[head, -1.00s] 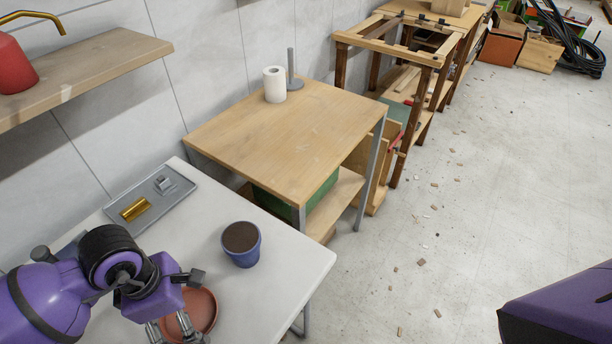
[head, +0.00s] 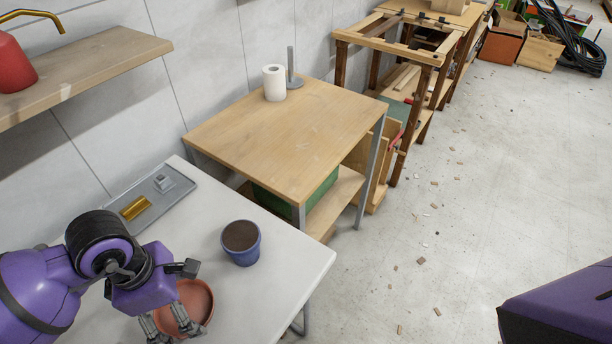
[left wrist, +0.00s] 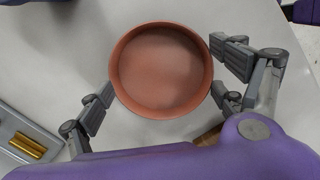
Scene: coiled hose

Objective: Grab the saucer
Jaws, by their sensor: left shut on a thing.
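The saucer (head: 196,299) is a round, shallow terracotta-coloured dish at the front of the white table, and it also shows whole in the left wrist view (left wrist: 161,68). My left gripper (head: 176,302) is shut on it, with its grey fingers against opposite sides of the rim, as the left wrist view also shows (left wrist: 160,94). The saucer is empty and looks roughly level. Whether it is clear of the table top, I cannot tell. My right gripper is not in view.
A blue pot with dark brown contents (head: 241,250) stands just right of the saucer. A grey tray (head: 178,190) with a brass cylinder (head: 135,208) lies at the back. The white table's (head: 290,262) right edge is near. A wooden table (head: 280,135) stands beyond.

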